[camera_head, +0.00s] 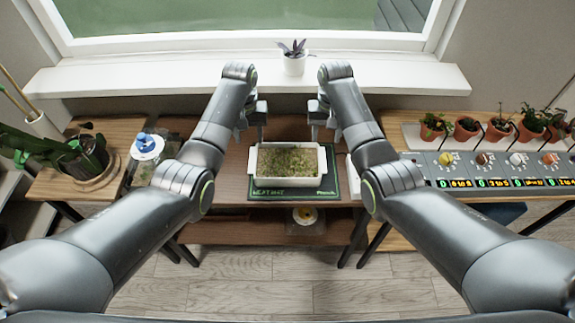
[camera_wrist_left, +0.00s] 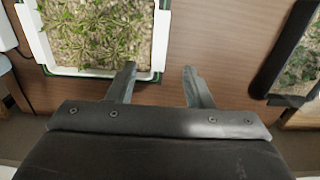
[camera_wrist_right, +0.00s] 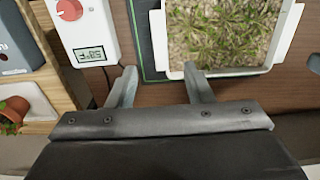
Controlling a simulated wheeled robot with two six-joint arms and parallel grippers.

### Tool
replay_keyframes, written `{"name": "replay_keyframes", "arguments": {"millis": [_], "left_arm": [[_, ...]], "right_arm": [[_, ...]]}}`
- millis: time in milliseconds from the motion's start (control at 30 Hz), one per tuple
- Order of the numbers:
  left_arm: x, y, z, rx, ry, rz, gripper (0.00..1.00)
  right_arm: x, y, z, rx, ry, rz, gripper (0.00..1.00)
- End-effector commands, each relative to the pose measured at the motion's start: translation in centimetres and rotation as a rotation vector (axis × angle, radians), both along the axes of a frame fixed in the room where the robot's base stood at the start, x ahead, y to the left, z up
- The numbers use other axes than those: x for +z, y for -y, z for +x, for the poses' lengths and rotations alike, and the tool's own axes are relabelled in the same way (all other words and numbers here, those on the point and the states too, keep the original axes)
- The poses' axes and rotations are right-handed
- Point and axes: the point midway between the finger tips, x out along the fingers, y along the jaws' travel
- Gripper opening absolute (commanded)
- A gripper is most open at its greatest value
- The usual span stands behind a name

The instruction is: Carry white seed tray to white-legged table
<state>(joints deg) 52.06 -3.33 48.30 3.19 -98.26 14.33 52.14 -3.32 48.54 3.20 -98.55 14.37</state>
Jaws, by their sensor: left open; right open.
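The white seed tray (camera_head: 287,182), filled with small green seedlings, sits flat on a dark green mat (camera_head: 330,190) on the brown middle table (camera_head: 225,190). My left gripper (camera_head: 250,133) is open and empty near the tray's far left corner. In the left wrist view, the tray (camera_wrist_left: 98,72) lies at upper left, ahead of the left fingers (camera_wrist_left: 159,70). My right gripper (camera_head: 321,130) is open and empty near the far right corner. In the right wrist view, the tray (camera_wrist_right: 230,71) lies ahead of the right fingers (camera_wrist_right: 160,70). I cannot pick out a white-legged table.
A white device with a red dial (camera_wrist_right: 85,30) stands close beside the mat. The right bench holds a grey control panel (camera_head: 470,168) and several potted plants. A blue-capped jar (camera_head: 148,147) and a potted cactus (camera_head: 85,155) are at left. A windowsill (camera_head: 180,75) runs behind.

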Motion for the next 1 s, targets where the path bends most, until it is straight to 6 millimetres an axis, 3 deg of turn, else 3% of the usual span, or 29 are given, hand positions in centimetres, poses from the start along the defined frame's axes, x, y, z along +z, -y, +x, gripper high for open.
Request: {"name": "replay_keyframes", "arguments": {"millis": [200, 467, 1000], "left_arm": [[-4.1, 0.0, -0.1, 0.0, -0.004, 0.001, 0.46], [-7.3, 0.0, -0.1, 0.0, -0.002, 0.001, 0.46], [-9.9, 0.0, 0.0, 0.0, 0.0, 0.0, 0.46]], "right_arm": [[-4.1, 0.0, -0.1, 0.001, -0.004, -0.001, 0.46], [-7.4, 0.0, -0.1, 0.001, -0.003, -0.001, 0.46], [-9.9, 0.0, 0.0, 0.0, -0.001, 0.0, 0.46]]}}
